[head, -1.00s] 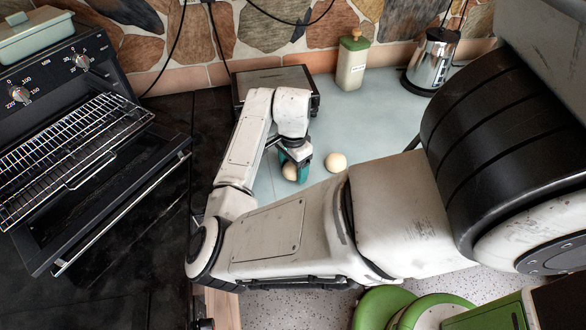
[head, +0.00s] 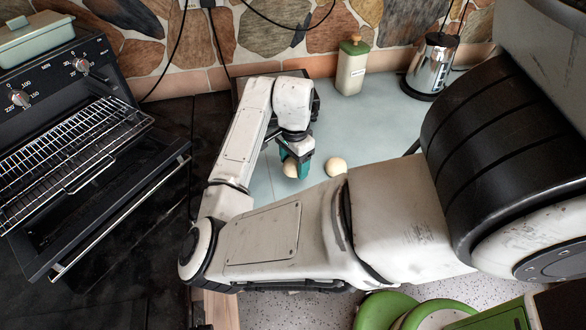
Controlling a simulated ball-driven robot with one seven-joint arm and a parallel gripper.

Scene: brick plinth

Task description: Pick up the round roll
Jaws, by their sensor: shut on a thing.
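In the head view, my gripper (head: 297,165) has teal fingers and points down at the pale blue-grey counter. It is shut on a round, cream-coloured roll (head: 290,170), which shows partly between the fingers. A second round, cream roll (head: 336,167) sits on the counter just right of my gripper, apart from it. Whether the held roll still touches the counter cannot be told.
An oven with its door open and a wire rack (head: 75,150) stands at the left. A cream canister with a green lid (head: 353,66) and a metal kettle (head: 432,66) stand at the back. Bare counter (head: 375,125) lies right of the rolls.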

